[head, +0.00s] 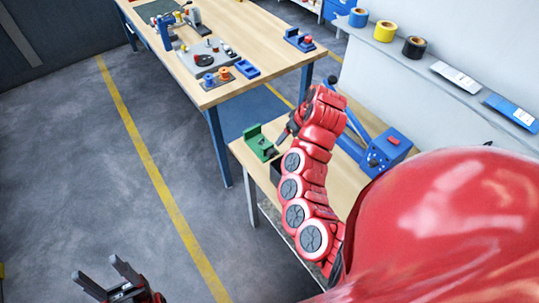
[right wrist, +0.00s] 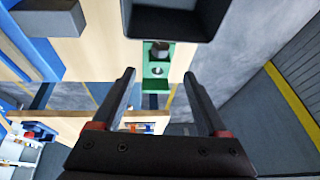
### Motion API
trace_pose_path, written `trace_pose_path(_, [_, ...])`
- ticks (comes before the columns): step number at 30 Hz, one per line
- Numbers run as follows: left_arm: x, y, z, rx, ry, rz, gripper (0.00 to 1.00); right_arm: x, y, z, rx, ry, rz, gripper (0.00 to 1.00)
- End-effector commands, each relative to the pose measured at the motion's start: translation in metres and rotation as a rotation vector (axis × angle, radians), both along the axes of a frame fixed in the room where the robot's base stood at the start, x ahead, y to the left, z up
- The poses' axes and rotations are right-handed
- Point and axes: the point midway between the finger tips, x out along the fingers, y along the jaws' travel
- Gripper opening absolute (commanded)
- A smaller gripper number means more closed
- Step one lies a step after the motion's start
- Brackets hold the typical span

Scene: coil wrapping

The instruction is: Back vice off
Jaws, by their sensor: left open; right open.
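No vice can be picked out for certain. A blue machine (head: 387,150) with a red top part and a long blue bar sits on the near wooden bench, partly behind my right arm. A green block (head: 261,141) lies at that bench's left corner; it also shows in the right wrist view (right wrist: 157,67), with a dark round part on it. My right gripper (right wrist: 160,75) is open, with nothing between its fingers; in the head view it is near the green block, partly hidden by the arm. My left gripper (head: 95,268) is open and empty, low over the floor at left.
A black open box (right wrist: 175,20) is close to my right gripper and the green block. The far bench (head: 235,25) carries a grey plate (head: 205,62), blue trays and small parts. A wall shelf (head: 440,65) holds tape rolls.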

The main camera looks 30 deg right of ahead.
Motion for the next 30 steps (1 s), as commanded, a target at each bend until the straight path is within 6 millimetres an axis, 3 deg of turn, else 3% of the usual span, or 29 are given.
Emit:
trace_pose_path(1, [0.000, 0.000, -0.016, 0.000, 0.000, 0.000, 0.62, 0.004, 0.002, -0.018, -0.003, 0.002, 0.002, 0.76])
trace_pose_path(8, [0.000, 0.000, -0.058, 0.000, 0.000, 0.000, 0.62, 0.021, 0.009, -0.063, -0.002, 0.002, 0.003, 0.76])
trace_pose_path(12, [0.000, 0.000, -0.057, 0.000, 0.000, 0.000, 0.62, 0.032, 0.014, -0.087, 0.004, 0.006, 0.003, 0.76])
trace_pose_path(14, [0.000, 0.000, -0.045, 0.000, 0.000, 0.000, 0.62, 0.035, 0.014, -0.087, 0.004, 0.006, 0.000, 0.76])
trace_pose_path(19, [0.000, 0.000, -0.037, 0.000, 0.000, 0.000, 0.62, 0.044, 0.018, -0.109, 0.003, 0.004, 0.001, 0.76])
trace_pose_path(30, [0.000, 0.000, -0.031, 0.000, 0.000, 0.000, 0.62, 0.053, 0.020, -0.130, 0.001, 0.000, 0.000, 0.76])
